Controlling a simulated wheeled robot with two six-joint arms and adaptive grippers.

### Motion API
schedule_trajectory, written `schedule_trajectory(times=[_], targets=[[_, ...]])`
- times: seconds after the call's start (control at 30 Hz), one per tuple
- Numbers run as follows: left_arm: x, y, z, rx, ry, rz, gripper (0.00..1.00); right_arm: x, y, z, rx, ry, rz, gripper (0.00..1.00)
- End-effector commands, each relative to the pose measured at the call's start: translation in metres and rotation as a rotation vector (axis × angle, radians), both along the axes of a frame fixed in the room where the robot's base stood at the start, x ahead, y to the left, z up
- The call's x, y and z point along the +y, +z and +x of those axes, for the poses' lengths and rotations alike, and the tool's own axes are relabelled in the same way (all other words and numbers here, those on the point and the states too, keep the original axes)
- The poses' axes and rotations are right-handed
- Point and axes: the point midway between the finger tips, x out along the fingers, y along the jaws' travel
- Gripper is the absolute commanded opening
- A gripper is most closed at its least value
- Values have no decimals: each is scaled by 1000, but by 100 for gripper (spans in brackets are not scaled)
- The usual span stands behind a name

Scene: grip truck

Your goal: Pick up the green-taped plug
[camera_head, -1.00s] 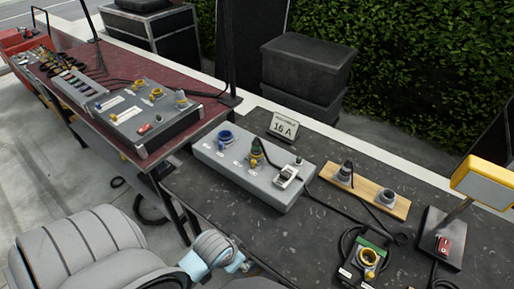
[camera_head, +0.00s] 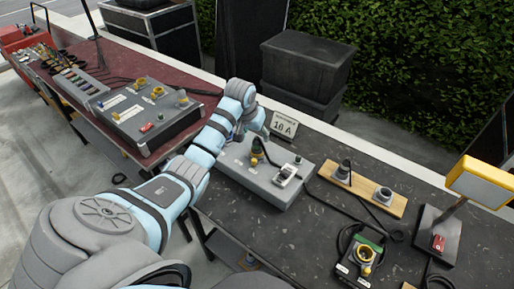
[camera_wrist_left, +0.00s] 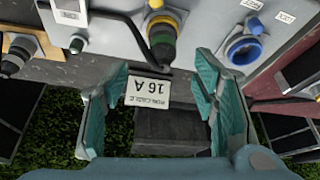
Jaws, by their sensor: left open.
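A dark plug (camera_head: 257,150) with a cable stands in the yellow socket on the grey socket box (camera_head: 268,190). In the left wrist view this plug (camera_wrist_left: 162,47) shows a green band below the yellow socket ring. My left gripper (camera_wrist_left: 162,98) is open and empty there, its teal fingers spread wide with the plug's end near the gap between them. They do not visibly touch it. In the head view my left gripper (camera_head: 256,122) is over the back left of the box, beside the plug. My right gripper is not in view.
A "16 A" sign (camera_head: 284,127) stands behind the box; it also shows between the fingers in the wrist view. A blue socket (camera_wrist_left: 243,48) is beside the plug. A wooden board (camera_head: 362,190) holds another dark plug (camera_head: 344,170). A yellow lamp (camera_head: 482,182) stands right.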

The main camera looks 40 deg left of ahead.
Motion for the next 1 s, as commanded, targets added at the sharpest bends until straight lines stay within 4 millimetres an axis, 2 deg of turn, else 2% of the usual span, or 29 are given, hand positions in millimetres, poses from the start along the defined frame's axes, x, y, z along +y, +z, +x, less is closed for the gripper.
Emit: schedule_trajectory(times=[0.4,0.67,1.0], targets=[[11,-63,25,0,1,-1,54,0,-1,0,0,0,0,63],[13,-68,27,-2,-1,2,54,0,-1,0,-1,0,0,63],[12,-68,27,-1,-1,2,0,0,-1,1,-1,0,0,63]])
